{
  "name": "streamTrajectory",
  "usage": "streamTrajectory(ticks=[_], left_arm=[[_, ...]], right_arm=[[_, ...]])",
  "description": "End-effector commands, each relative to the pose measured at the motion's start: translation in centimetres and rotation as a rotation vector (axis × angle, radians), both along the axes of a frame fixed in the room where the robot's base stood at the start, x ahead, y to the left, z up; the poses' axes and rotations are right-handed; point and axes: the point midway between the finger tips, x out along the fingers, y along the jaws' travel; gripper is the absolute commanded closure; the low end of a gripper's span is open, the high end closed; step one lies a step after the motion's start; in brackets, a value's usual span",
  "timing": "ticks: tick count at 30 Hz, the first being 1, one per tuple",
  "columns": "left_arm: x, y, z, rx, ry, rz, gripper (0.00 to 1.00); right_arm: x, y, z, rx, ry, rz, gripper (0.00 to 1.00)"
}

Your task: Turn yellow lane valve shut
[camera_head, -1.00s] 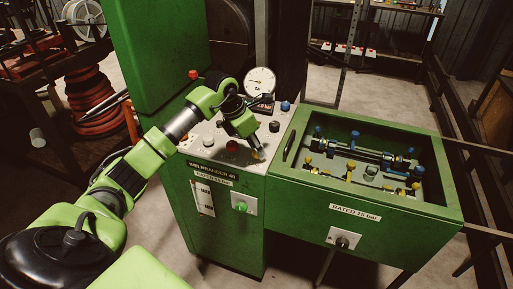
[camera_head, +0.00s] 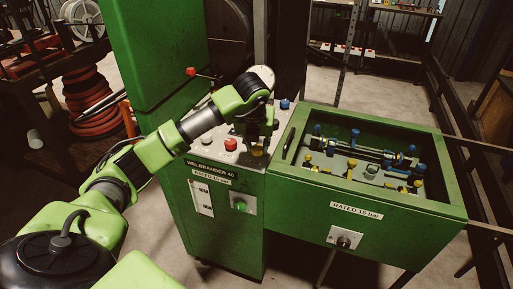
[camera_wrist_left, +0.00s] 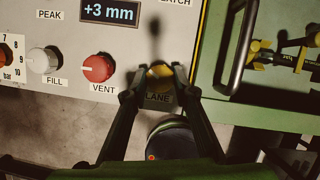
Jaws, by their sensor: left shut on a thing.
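The yellow valve knob (camera_wrist_left: 160,74) sits on the panel above a label of which "LANE" can be read. My left gripper (camera_wrist_left: 158,82) is shut on this knob, with one dark finger on each side of it. In the head view my left gripper (camera_head: 260,146) reaches down onto the right front of the control panel (camera_head: 206,152) and mostly hides the knob. How far the knob is turned cannot be told. My right gripper is in neither view.
The red VENT knob (camera_wrist_left: 98,68) and white FILL knob (camera_wrist_left: 43,60) stand left of the gripper. The green tray (camera_head: 452,203), holding blue and yellow fittings, is close on the right. Its black handle (camera_wrist_left: 237,46) is nearby.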

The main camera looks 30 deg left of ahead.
Motion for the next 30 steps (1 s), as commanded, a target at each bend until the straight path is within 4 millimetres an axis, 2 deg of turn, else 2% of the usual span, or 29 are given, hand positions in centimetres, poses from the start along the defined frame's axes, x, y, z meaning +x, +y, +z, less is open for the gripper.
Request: streamTrajectory(ticks=[15, 30], left_arm=[[0.3, -0.3, 0.0, -0.002, -0.004, 0.429, 0.96], [0.3, -0.2, 0.1, -0.002, -0.003, 0.581, 0.96]], right_arm=[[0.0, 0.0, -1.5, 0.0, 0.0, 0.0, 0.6], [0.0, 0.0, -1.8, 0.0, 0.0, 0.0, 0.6]])
